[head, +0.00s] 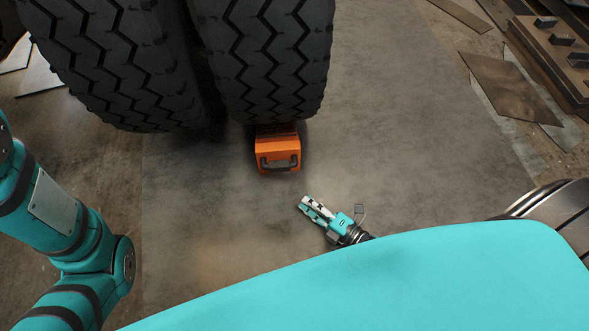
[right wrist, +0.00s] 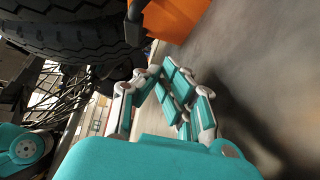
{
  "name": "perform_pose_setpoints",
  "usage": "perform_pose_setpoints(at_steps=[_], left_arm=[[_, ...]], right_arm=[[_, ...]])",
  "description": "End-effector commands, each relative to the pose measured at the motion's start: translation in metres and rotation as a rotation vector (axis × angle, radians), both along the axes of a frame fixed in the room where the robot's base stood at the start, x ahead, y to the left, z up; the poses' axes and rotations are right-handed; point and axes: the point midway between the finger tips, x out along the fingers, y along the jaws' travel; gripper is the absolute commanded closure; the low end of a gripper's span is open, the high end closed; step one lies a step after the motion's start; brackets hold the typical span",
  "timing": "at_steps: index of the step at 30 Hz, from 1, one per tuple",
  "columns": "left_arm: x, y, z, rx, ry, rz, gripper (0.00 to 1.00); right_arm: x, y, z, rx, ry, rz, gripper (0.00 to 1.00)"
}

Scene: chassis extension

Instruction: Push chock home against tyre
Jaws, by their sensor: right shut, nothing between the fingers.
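The orange chock (head: 276,147) sits on the floor at the foot of the right-hand tyre (head: 268,55), its dark handle facing me. The tyre hides its far end, so I cannot tell whether they touch. My right gripper (head: 309,207) is shut and empty, low in front of the chock and slightly to its right, with a visible gap. In the right wrist view, part of the chock (right wrist: 178,18) and the tyre (right wrist: 60,35) show beyond my right gripper (right wrist: 174,82). My left arm shows at the left of the head view; its gripper is out of view.
A second tyre (head: 120,60) stands beside the first on the left. Flat metal plates (head: 510,85) and a heavy slotted block (head: 560,50) lie at the upper right. The grey floor (head: 400,130) right of the chock is clear.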

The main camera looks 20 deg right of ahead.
Motion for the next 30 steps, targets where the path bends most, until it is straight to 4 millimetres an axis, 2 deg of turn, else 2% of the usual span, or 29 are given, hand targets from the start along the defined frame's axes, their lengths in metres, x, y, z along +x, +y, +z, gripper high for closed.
perform_pose_setpoints(at_steps=[14,18,24,30], left_arm=[[0.0,0.0,-0.048,0.0,-0.001,0.0,0.6],[0.0,0.0,-0.062,0.0,-0.001,-0.001,0.6],[0.0,0.0,-0.07,0.0,0.0,-0.001,0.6],[0.0,0.0,-0.069,0.0,0.0,-0.001,0.6]], right_arm=[[0.084,0.048,-0.003,-0.001,-0.011,0.006,1.0],[0.104,0.04,-0.003,-0.005,-0.01,0.007,1.0],[0.119,0.036,0.0,-0.004,-0.008,0.006,1.0],[0.12,0.036,0.002,-0.003,-0.006,0.006,1.0]])
